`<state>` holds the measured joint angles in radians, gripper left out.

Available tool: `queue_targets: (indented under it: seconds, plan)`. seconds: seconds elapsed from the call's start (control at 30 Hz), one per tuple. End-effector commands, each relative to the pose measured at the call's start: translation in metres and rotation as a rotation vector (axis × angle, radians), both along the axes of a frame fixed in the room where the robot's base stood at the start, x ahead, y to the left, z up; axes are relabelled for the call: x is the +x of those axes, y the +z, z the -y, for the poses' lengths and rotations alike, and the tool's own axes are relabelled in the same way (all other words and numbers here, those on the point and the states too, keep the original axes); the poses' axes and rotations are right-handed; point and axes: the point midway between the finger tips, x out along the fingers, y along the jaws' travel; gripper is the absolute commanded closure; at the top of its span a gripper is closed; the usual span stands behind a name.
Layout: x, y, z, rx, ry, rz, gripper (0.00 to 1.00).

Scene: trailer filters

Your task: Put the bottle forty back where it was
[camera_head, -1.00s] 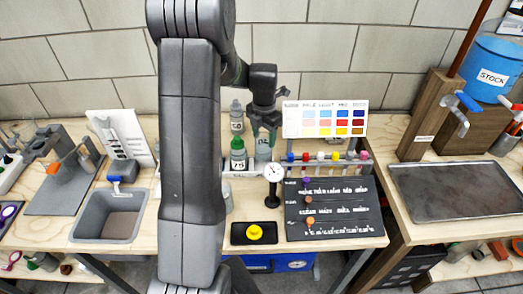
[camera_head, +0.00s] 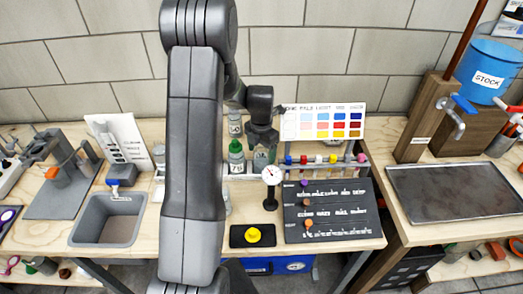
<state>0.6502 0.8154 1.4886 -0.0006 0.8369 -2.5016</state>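My gripper (camera_head: 262,143) points down at the back of the middle bench, left of the colour chart. A pale bottle (camera_head: 261,161) shows directly below it. The gripper hides the bottle's top, and its number cannot be read now, so I cannot tell if it is bottle forty. I cannot tell whether the fingers are closed around it. A green-capped bottle (camera_head: 236,158) stands just to the left, upright. A grey-capped bottle (camera_head: 235,124) stands behind that one, partly hidden by my arm.
A dial gauge (camera_head: 270,176) stands just in front of the gripper. A rack of colour-capped tubes (camera_head: 333,164) and a dark board (camera_head: 328,211) lie to the right. A yellow knob on a black pad (camera_head: 253,235) is in front. A grey sink (camera_head: 108,218) is left.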

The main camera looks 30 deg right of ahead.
Motion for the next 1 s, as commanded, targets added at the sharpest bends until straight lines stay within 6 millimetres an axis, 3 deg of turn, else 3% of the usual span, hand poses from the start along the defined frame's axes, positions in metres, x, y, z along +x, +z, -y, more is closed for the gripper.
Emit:
queue_targets:
  seconds: [0.37,0.8,1.0]
  plan:
    - [0.0,0.007,0.0,-0.002,0.0,0.002,0.24]
    - [0.001,0.092,0.0,-0.003,0.0,0.004,0.24]
    - [0.0,0.117,0.0,-0.002,0.0,0.002,0.24]
